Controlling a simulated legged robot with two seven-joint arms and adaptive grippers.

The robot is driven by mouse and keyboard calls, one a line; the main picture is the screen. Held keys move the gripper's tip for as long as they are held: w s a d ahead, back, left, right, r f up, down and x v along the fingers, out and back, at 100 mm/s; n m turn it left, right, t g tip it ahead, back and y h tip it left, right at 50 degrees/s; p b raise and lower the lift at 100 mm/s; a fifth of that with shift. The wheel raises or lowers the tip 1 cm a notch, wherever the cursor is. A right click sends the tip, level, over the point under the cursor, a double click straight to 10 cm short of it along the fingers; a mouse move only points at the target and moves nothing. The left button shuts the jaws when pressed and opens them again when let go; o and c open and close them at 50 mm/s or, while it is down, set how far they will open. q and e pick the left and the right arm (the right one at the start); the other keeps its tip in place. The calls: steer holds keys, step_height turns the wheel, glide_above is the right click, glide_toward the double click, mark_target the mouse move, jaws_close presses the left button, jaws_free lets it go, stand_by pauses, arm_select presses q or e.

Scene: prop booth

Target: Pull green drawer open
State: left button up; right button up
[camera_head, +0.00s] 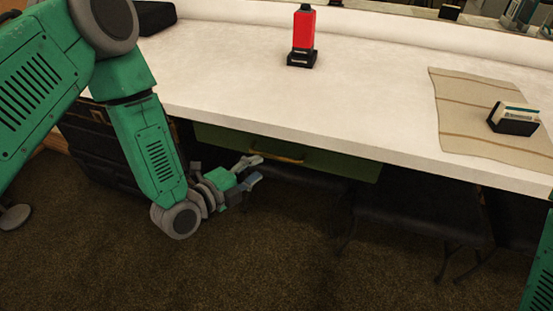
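The green drawer (340,163) sits under the front edge of the white table, with a brass-coloured bar handle (291,158) on its front. The drawer looks shut, though the table top hides its upper part. My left gripper (258,169) is just left of the handle, its fingers pointing right and spread apart. It looks empty and does not appear to touch the handle. The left arm covers the area left of the drawer. My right gripper is out of view; only a bit of the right arm shows at the lower right edge.
The white table top (350,100) spans above the drawer. A red and black bottle-like object (303,35) stands on it. A striped cloth (460,110) at right bears a small black and white item (514,118). Dark stools (420,205) stand below. The carpet in front is clear.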

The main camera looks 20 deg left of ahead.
mark_target(276, 157)
arm_select(q)
steer(key=b+x, duration=0.1)
steer(key=x, duration=0.7)
steer(key=shift+b, duration=0.3)
steer(key=shift+c, duration=0.5)
jaws_close()
